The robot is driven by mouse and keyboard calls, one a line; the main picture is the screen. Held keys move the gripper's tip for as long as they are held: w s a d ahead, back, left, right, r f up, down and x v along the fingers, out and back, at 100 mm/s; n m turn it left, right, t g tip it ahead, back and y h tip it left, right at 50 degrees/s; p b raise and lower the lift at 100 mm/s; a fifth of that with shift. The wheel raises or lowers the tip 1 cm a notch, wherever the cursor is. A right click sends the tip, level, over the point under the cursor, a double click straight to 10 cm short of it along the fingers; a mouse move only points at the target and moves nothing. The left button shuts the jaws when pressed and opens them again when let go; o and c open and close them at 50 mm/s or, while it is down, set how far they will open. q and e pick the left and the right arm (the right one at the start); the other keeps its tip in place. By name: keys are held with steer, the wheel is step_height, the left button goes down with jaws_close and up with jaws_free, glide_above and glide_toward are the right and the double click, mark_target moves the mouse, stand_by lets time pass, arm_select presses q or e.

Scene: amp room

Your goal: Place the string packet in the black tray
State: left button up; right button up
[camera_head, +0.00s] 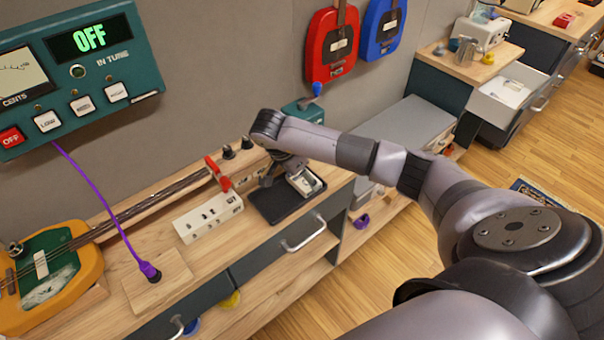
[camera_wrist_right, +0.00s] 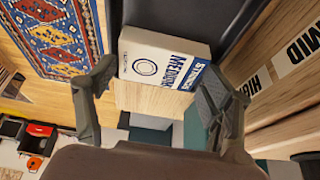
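The string packet (camera_wrist_right: 165,58) is a small white and blue box marked STRINGS MEDIUM in the right wrist view. In the head view the packet (camera_head: 305,182) shows at the right end of the black tray (camera_head: 271,207). The tray (camera_wrist_right: 235,18) also shows behind the packet in the wrist view. I cannot tell whether the packet rests fully inside the rim. My right gripper (camera_head: 287,168) is over the tray. In the wrist view its fingers (camera_wrist_right: 155,85) stand apart on either side of the packet, with gaps. My left gripper is out of view.
A guitar (camera_head: 45,275) lies further left on the wooden bench. A drawer handle (camera_head: 304,235) is below the bench's front edge. An open drawer (camera_head: 508,98) juts out at the back right.

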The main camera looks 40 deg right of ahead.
mark_target(295, 182)
steer(key=shift+o, duration=1.4)
steer(key=shift+w, duration=0.1)
steer(key=shift+r, duration=0.25)
steer(key=shift+r+p, duration=0.45)
steer(key=shift+p, duration=0.2)
steer(key=b+v, duration=0.1)
steer(key=v, duration=0.4)
steer(key=shift+b, duration=0.4)
steer(key=p+v, duration=0.1)
steer(key=v, duration=0.5)
steer(key=shift+a+r, duration=0.15)
steer(key=shift+r, duration=0.25)
